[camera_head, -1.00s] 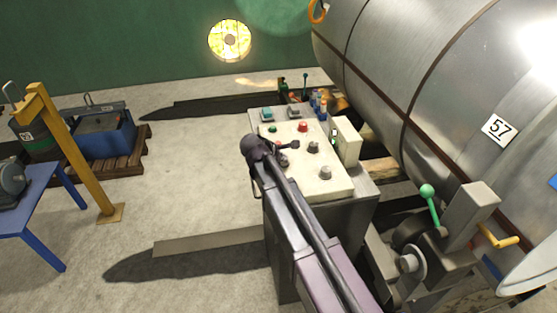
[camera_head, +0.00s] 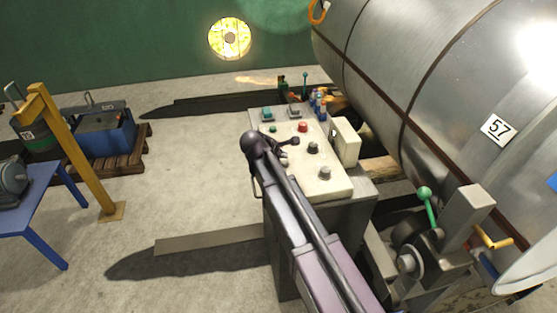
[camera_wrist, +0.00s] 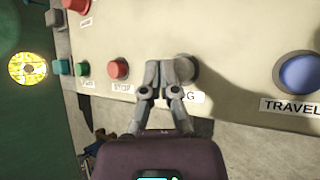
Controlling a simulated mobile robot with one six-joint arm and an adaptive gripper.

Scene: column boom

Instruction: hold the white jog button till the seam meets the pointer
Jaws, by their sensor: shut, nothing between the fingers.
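In the wrist view the pale jog button (camera_wrist: 185,68) sits on the cream panel above a label of which only a final G shows. My gripper (camera_wrist: 166,70) is shut and empty, its fingertips over the left part of the button; I cannot tell whether they press it. In the head view my wrist and gripper cover that part of the panel (camera_head: 325,187). The big metal drum (camera_head: 390,60) at right bears dark brown seam lines (camera_head: 405,128). I cannot make out for certain which part is the pointer.
A red button (camera_wrist: 118,68) is left of my fingers and a blue TRAVEL button (camera_wrist: 300,73) is far right. A green-knobbed lever (camera_head: 425,193) and a yellow handle (camera_head: 492,238) stand beside the drum. A blue table (camera_head: 40,190) and yellow post (camera_head: 75,150) are at left.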

